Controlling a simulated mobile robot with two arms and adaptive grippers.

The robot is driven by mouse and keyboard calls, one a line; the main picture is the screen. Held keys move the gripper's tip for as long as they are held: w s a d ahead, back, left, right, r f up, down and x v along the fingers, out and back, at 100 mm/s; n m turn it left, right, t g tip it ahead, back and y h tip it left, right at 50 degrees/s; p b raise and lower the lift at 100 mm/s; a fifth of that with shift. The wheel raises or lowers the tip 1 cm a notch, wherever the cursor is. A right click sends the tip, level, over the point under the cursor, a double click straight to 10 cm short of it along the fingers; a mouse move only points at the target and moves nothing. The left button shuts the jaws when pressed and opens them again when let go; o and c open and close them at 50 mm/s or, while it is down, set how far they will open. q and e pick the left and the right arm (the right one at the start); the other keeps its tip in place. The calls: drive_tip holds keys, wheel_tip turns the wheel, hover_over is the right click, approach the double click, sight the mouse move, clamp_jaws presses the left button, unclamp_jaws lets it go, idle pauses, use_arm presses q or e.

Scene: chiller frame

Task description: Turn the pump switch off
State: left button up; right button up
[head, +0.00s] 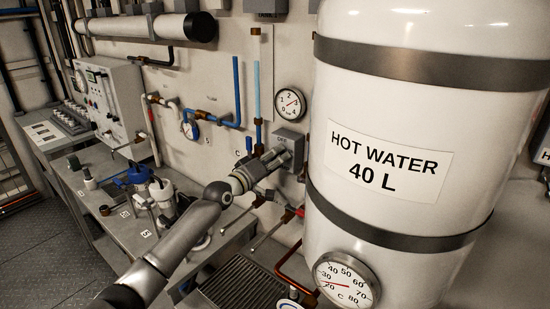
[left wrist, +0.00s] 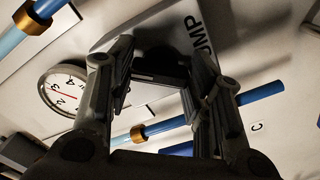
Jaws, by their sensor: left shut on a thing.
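The pump switch is a grey wall box (head: 288,134) in the head view, between the pressure gauge and the hot water tank. My left gripper (head: 285,157) reaches it from the lower left and is shut on its dark knob, which the fingers mostly hide. In the left wrist view, the fingers (left wrist: 160,82) stand on either side of the dark knob, in front of a pale plate (left wrist: 178,30) with the letters "UMP" readable. The knob's exact angle is hard to tell. My right gripper is not in view.
The white hot water tank (head: 400,115) stands close to the right of the switch. A round gauge (head: 290,103) is above the switch. Blue pipes (head: 237,90) run to the left. A bench (head: 95,205) with fittings lies below left.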

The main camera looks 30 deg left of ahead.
use_arm(q)
drive_tip(key=n+p, duration=0.1)
drive_tip(key=n, duration=0.2)
drive_tip(key=shift+n, duration=0.4)
drive_tip(key=shift+n+p, duration=0.7)
drive_tip(key=shift+n, duration=1.2)
drive_tip(key=o, duration=1)
drive_tip(key=shift+a, duration=0.1)
drive_tip(key=s, duration=0.8)
drive_tip(key=s+a, duration=0.1)
drive_tip(key=s, duration=0.3)
drive_tip(key=shift+f, duration=0.15)
